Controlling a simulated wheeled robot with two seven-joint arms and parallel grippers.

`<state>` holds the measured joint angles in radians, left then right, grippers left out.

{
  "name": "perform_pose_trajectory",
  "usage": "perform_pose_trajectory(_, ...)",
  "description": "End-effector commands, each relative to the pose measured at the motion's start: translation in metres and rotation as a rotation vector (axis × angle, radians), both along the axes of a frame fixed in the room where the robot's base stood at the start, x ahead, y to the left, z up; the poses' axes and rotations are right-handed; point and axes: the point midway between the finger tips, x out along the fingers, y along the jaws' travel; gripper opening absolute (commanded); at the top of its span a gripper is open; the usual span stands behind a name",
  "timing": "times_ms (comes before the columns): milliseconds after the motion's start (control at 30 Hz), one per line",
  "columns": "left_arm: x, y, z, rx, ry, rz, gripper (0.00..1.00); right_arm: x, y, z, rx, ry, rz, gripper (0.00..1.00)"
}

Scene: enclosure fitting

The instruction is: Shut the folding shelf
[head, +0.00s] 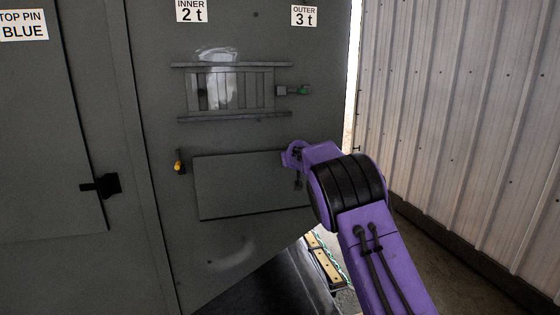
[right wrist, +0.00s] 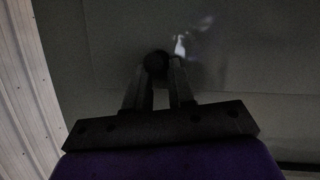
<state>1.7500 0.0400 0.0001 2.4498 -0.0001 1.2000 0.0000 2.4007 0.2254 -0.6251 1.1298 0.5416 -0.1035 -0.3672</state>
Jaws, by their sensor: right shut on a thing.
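The folding shelf (head: 245,188) is a grey rectangular panel. It appears to lie flat or nearly flat against the grey enclosure door in the head view. My right gripper comes in from the right at its upper right corner, and my purple wrist hides that corner. In the right wrist view my right gripper (right wrist: 158,82) is shut on a round dark knob (right wrist: 156,62) in front of a grey surface. What the knob belongs to is not clear. My left gripper is not in view.
A yellow-orange handle (head: 179,162) sits left of the shelf. A slatted vent (head: 230,90) with a green-tipped fitting (head: 298,91) is above it. A black latch (head: 104,186) is on the left door. A corrugated wall (head: 460,120) stands close at the right.

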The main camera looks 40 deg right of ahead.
Motion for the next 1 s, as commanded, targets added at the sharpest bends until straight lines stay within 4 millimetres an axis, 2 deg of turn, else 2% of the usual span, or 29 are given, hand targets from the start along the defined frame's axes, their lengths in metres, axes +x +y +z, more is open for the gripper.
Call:
perform_pose_trajectory(33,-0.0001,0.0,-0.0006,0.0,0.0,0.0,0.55,-0.0027,-0.0037,-0.0062,0.008,0.015,-0.005,0.0)
perform_pose_trajectory(500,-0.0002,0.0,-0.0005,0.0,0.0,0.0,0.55,-0.0047,-0.0078,-0.0059,0.011,0.026,-0.008,0.0)
perform_pose_trajectory(533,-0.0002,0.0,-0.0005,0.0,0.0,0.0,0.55,-0.0047,-0.0077,-0.0059,0.011,0.026,-0.008,0.33)
perform_pose_trajectory(567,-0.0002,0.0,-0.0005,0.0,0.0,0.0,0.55,-0.0045,-0.0075,-0.0059,0.011,0.026,-0.008,0.42)
perform_pose_trajectory(600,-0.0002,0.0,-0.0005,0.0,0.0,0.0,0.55,-0.004,-0.007,-0.0059,0.012,0.026,-0.007,0.46)
perform_pose_trajectory(1000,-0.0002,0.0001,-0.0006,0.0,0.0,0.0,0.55,0.0,-0.0022,-0.006,0.011,0.027,0.001,0.46)
